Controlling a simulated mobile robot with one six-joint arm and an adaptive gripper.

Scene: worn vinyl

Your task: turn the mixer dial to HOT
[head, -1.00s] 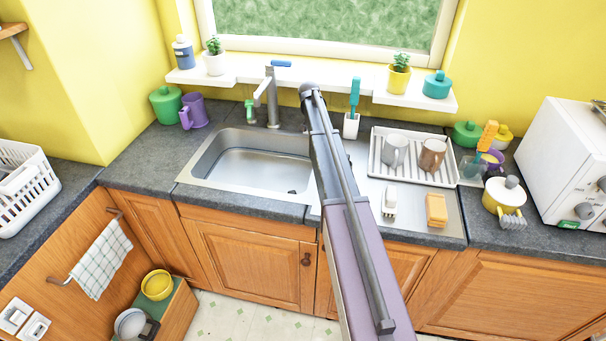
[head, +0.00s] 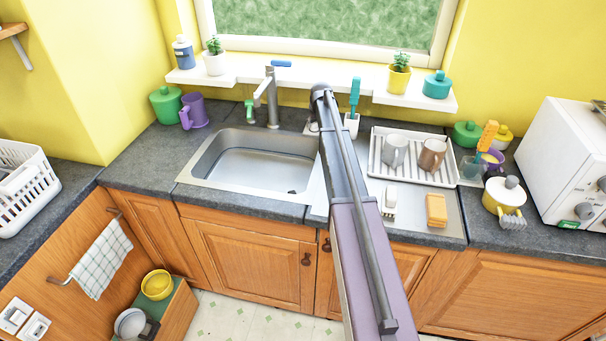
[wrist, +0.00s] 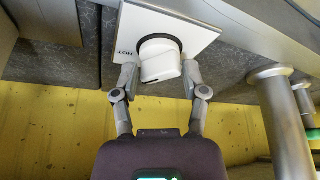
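The mixer dial (wrist: 162,66) shows in the wrist view as a white knob on a dark round collar, mounted on a pale plate (wrist: 200,38). The word HOT is printed on the plate to the left of the collar. The knob's broad end points down and slightly left in the picture, not at the word. My gripper (wrist: 159,80) has its fingers apart, one on each side of the knob. They are close to its sides, and I see no clear contact. In the head view my arm hides the dial and the gripper.
A metal tap (head: 271,98) stands behind the sink (head: 205,160), left of my arm. A teal brush in a white holder (head: 351,122) is just right of the arm. A white drying rack (head: 380,172) with two mugs stands further right. A metal post (wrist: 285,120) rises on the right in the wrist view.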

